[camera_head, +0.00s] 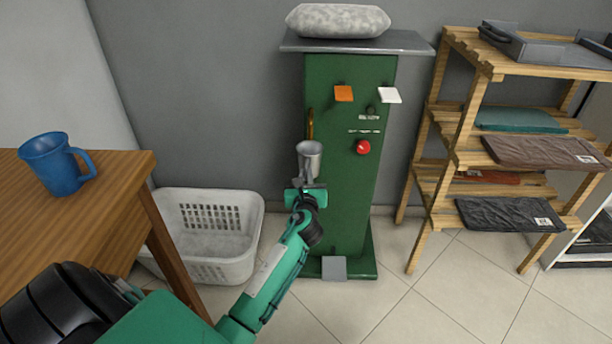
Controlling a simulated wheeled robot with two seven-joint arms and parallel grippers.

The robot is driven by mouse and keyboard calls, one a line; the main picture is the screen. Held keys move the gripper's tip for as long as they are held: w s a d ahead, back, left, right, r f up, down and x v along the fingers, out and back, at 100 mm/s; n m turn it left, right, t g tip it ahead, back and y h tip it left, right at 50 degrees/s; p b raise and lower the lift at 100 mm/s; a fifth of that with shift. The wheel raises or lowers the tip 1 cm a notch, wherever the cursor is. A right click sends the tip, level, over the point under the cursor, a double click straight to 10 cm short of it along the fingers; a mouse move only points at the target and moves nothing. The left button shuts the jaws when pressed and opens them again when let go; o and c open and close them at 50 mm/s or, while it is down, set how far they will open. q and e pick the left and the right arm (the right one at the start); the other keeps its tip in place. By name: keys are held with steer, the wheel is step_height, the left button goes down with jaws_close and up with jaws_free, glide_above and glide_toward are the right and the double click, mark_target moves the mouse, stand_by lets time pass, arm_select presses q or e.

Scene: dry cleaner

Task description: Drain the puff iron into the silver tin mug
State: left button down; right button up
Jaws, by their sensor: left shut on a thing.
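The puff iron is a green cabinet (346,215) with a grey top plate and a pale grey padded puff (338,20). Its front has an orange paddle (344,93), a white paddle (390,95), a red knob (363,147) and a thin brass pipe (310,124) at its left edge. My left gripper (306,186) is shut on the silver tin mug (310,159) and holds it roughly upright at the cabinet's left front, just below the brass pipe. The mug's inside and the pipe's exact end are hard to make out. My right gripper is not in view.
A blue mug (57,164) stands on the wooden table (110,215) at left. A white laundry basket (215,235) sits on the floor between table and cabinet. A wooden rack (455,150) with folded clothes stands at right. A grey pedal (334,268) is at the cabinet's foot.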

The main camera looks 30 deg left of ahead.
arm_select(q)
steer(key=p+v, duration=0.2)
steer(key=v, duration=0.7)
steer(key=shift+s+f, duration=0.35)
steer(key=shift+f, duration=0.15)
stand_by(0.4)
stand_by(0.4)
